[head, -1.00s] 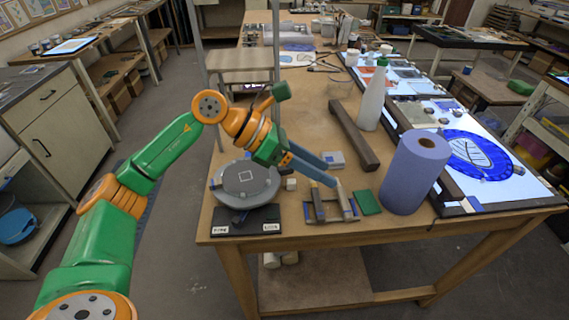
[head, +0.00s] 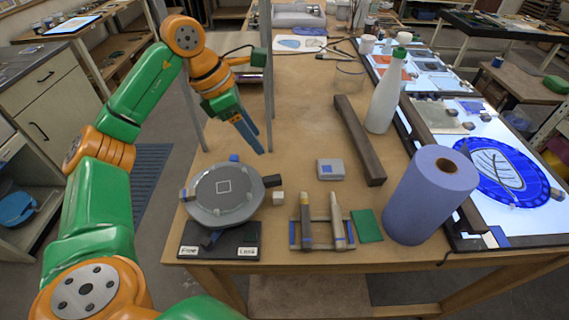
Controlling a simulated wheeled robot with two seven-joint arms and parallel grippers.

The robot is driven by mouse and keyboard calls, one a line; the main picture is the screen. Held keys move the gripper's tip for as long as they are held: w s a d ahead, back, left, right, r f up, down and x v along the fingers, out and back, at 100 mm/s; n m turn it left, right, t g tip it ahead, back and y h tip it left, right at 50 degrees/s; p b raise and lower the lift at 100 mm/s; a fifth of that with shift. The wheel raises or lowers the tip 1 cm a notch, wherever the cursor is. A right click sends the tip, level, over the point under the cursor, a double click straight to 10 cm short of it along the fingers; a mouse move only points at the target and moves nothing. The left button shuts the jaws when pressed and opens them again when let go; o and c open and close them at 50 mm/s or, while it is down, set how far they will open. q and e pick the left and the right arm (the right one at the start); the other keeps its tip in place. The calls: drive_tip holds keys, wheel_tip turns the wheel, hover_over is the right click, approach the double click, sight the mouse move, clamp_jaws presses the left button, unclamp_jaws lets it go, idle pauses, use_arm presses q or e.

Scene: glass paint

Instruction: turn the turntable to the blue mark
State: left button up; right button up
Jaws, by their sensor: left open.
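The round grey turntable (head: 224,212), with a white square outline on top, stands at the table's near left corner. A blue piece (head: 234,158) is at its far rim, another (head: 183,194) at its left rim. A dark block (head: 272,181) sticks out at its right. A dark blue lever (head: 209,239) is at its front, over a black base (head: 220,249) with a white label at each end; the left one seems to read "Free". My left gripper (head: 252,144) is open and empty, pointing down above the table behind the turntable, apart from it. My right gripper is out of view.
A rack (head: 322,246) with two tools, a green pad (head: 367,226), a blue roll (head: 428,200), a grey box (head: 330,170) and a dark bar (head: 358,140) stand farther right. Behind the turntable is bare wood.

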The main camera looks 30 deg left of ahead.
sight(273, 177)
use_arm(q)
wheel_tip(273, 177, down, 7)
drive_tip(key=b, duration=0.6)
drive_tip(key=shift+w, duration=0.1)
drive_tip(key=shift+f, duration=0.25)
drive_tip(key=x, duration=0.6)
drive_tip(key=shift+w+d+f+p, duration=0.15)
drive_tip(key=shift+w+f+p, duration=0.15)
drive_tip(key=shift+p, duration=0.1)
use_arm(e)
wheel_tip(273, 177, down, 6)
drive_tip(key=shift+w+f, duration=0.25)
use_arm(q)
clamp_jaws()
